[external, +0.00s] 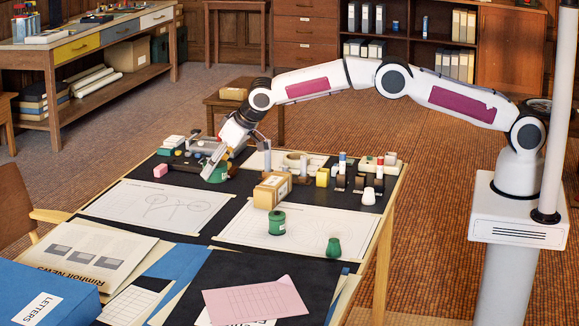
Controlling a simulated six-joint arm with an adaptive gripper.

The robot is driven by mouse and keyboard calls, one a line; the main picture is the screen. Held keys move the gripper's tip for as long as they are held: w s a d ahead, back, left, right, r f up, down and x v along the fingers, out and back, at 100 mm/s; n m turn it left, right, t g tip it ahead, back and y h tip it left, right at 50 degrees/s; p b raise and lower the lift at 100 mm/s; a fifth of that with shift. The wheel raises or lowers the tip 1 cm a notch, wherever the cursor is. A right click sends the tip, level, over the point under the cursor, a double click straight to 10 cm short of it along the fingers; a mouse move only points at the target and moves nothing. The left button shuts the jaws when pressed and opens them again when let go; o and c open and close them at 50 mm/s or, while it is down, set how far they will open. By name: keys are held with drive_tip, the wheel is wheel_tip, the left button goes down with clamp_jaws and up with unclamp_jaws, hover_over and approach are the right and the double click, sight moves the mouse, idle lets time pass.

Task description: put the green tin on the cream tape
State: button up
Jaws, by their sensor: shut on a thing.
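My gripper (214,166) reaches down over the back left of the table and is shut on a green tin (218,175). The fingers hide part of this tin, and I cannot tell whether it touches the table. A second green tin (277,222) with a pale label stands upright on the right-hand drawing, well in front of my gripper. A low cream round thing (294,160), which looks like the cream tape, lies at the back middle, right of my gripper. Small items partly hide it.
A cardboard box (272,190) stands between my gripper and the second tin. A small green jar (333,247) is at front right. Yellow, white and dark small items crowd the back right. A pink block (160,170) is at left. The drawings (150,208) are mostly clear.

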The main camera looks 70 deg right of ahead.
drive_tip(key=s+d+r+m+h, duration=0.1)
drive_tip(key=d+r+m, duration=0.1)
drive_tip(key=d, duration=1.1)
drive_tip(key=s+d+r+m+h, duration=0.1)
drive_tip(key=s+d+r, duration=0.1)
drive_tip(key=d, duration=1.1)
drive_tip(key=s+d+f+m, duration=0.1)
drive_tip(key=s+d, duration=0.4)
drive_tip(key=d, duration=0.3)
drive_tip(key=s+d+f+m+g+h, duration=0.1)
drive_tip(key=s+d, duration=0.3)
drive_tip(key=d, duration=0.4)
drive_tip(key=shift+s+f+m, duration=0.25)
drive_tip(key=shift+s+m, duration=0.1)
drive_tip(key=shift+m, duration=0.05)
drive_tip(key=shift+f, duration=3.1)
